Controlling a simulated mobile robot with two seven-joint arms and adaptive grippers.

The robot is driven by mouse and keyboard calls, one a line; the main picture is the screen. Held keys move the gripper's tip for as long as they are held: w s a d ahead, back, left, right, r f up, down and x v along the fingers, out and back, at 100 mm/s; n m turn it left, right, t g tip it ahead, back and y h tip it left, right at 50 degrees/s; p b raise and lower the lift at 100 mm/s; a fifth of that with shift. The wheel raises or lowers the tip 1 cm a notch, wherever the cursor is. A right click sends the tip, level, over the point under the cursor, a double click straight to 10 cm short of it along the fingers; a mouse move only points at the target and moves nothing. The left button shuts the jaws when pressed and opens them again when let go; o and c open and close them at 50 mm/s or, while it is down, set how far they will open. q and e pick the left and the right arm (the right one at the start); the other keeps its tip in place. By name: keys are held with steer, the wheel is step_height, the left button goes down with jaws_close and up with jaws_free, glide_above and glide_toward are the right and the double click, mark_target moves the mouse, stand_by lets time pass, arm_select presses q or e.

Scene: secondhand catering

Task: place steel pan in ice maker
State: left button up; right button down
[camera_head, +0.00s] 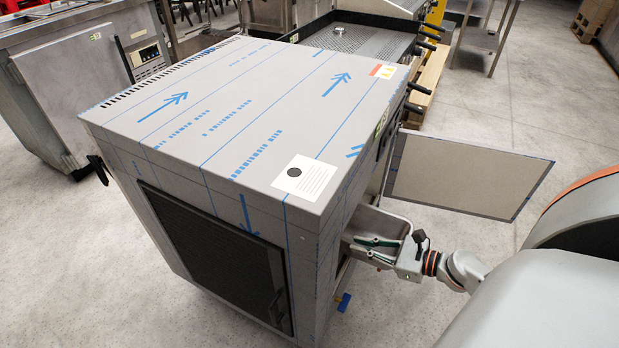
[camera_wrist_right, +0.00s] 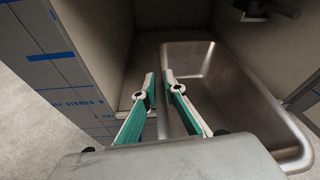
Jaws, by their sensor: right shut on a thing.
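The ice maker (camera_head: 230,120) is a large steel cabinet with blue-printed film, and its door (camera_head: 465,172) stands open on the right. The steel pan (camera_head: 388,222) is at the open front, partly inside, with its far end hidden by the cabinet. In the right wrist view the pan (camera_wrist_right: 222,98) is a deep, empty, rectangular tub next to the ice maker's inner wall (camera_wrist_right: 105,50). My right gripper (camera_head: 362,247) is shut on the pan's near side rim. Its green-sided fingers also show in the right wrist view (camera_wrist_right: 160,82). My left gripper is not in view.
Another steel unit (camera_head: 75,85) is at the left. A blue valve (camera_head: 344,302) sticks out low below the opening.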

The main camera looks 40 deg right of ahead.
steer(key=shift+w+a+r, duration=0.25)
steer(key=shift+a+r, duration=0.15)
steer(key=shift+r, duration=0.05)
steer(key=b+x, duration=0.2)
steer(key=x, duration=1.6)
steer(key=shift+r, duration=0.25)
steer(key=c, duration=2.1)
jaws_free()
steer(key=shift+c, duration=0.2)
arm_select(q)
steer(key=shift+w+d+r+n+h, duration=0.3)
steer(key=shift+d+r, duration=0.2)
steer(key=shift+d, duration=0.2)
arm_select(e)
steer(key=shift+o, duration=0.2)
